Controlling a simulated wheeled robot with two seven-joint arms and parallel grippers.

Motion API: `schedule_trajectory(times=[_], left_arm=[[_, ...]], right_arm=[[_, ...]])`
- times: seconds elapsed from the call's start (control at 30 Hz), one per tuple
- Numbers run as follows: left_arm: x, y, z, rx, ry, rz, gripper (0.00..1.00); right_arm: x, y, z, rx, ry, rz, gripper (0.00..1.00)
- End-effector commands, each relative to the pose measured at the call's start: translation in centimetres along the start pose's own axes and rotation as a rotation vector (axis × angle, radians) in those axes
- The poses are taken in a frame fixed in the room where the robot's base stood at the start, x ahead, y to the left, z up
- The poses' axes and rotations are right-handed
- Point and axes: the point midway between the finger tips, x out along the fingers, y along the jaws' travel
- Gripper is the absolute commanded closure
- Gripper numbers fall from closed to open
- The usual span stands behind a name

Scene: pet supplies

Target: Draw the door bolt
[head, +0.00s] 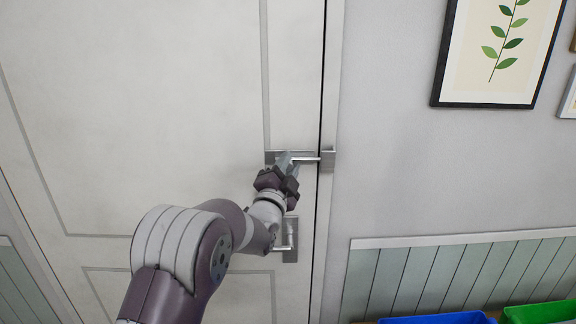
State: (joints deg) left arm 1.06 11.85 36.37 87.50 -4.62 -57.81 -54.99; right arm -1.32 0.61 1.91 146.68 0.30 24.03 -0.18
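The white door (150,90) fills the left half of the head view and stands flush in its frame. A metal bolt (308,159) lies level across the door's right edge, and its end reaches the keeper (328,160) on the frame. My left gripper (285,163) is at the left part of the bolt, fingers pointing up at it. The fingers partly hide the bolt, and I cannot tell whether they are closed on it. My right gripper is not in view.
A door handle (290,240) sits below the bolt, partly behind my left arm. A framed leaf picture (497,50) hangs on the grey wall at right. A blue bin (440,318) and a green bin (540,312) stand at the bottom right.

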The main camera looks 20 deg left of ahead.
Motion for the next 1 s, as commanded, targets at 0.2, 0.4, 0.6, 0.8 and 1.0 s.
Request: schedule_trajectory(times=[0.2,0.4,0.6,0.8,1.0], left_arm=[[0.1,-0.5,-0.2,0.000,0.006,-0.012,1.00],[-0.7,-1.8,2.1,0.001,0.006,-0.018,1.00],[-1.1,-2.9,2.6,0.000,0.008,-0.017,1.00],[-1.0,-3.0,2.5,0.000,0.008,-0.018,0.72],[-1.0,-2.8,2.6,0.000,0.006,-0.014,0.50]], right_arm=[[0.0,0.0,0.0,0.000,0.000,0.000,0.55],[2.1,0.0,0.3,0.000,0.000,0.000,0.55],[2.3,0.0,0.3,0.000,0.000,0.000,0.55],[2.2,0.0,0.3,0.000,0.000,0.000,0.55],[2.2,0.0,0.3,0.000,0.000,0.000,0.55]])
